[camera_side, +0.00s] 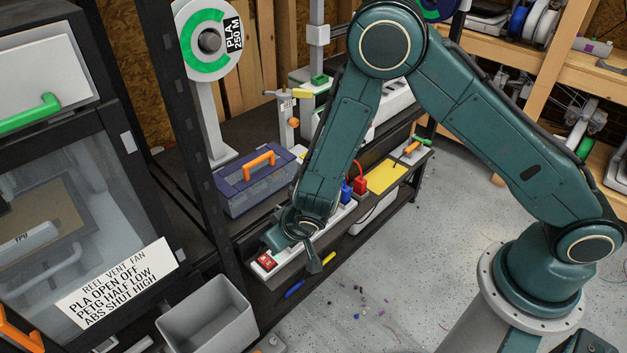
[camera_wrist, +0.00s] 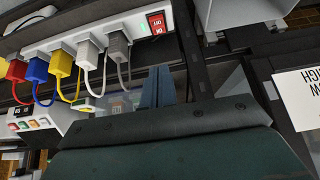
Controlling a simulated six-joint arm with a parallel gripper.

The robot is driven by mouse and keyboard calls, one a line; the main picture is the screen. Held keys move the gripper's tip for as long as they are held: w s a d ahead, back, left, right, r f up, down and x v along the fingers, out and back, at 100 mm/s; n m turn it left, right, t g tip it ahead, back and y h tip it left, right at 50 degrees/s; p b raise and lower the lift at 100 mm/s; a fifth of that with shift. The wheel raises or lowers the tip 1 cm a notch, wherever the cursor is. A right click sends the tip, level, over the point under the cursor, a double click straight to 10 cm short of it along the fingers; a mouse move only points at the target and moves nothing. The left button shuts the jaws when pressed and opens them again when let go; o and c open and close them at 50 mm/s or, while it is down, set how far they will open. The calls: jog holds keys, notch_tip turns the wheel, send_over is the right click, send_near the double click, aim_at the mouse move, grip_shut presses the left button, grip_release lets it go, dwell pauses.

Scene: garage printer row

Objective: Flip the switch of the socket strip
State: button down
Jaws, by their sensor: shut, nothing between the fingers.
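The white socket strip (camera_wrist: 62,44) runs along the front edge of a dark shelf. Its red rocker switch (camera_wrist: 157,23) sits at one end, and the strip's end with the switch (camera_side: 266,261) also shows in the side view. The lettering is too small to tell which way the rocker is set. Red, blue, yellow and grey plugs fill the strip beside the switch. My gripper (camera_wrist: 158,75) is shut and empty. Its fingertips show below the switch in the wrist view, apart from it. In the side view my wrist hides part of the strip.
A blue toolbox (camera_side: 262,180) with an orange handle stands on the shelf behind the strip. A grey bin (camera_side: 208,318) and a printer enclosure with a white label (camera_side: 117,284) stand to the left. A dark upright post (camera_side: 205,150) rises near the switch end. Open floor lies right.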

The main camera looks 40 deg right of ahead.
send_near(264, 257)
jog(key=shift+w+f, duration=0.25)
jog(key=shift+w, duration=0.35)
jog(key=shift+w+f, duration=0.25)
jog(key=shift+w, duration=0.35)
jog(key=shift+s+f, duration=0.2)
jog(key=shift+f, duration=0.8)
jog(key=shift+s+f, duration=0.2)
jog(key=shift+f, duration=0.75)
jog(key=shift+s+f, duration=0.2)
jog(key=shift+f, duration=0.1)
jog(key=shift+w+r, duration=0.15)
jog(key=shift+w, duration=0.05)
jog(key=shift+w+r, duration=0.3)
jog(key=shift+w, duration=0.25)
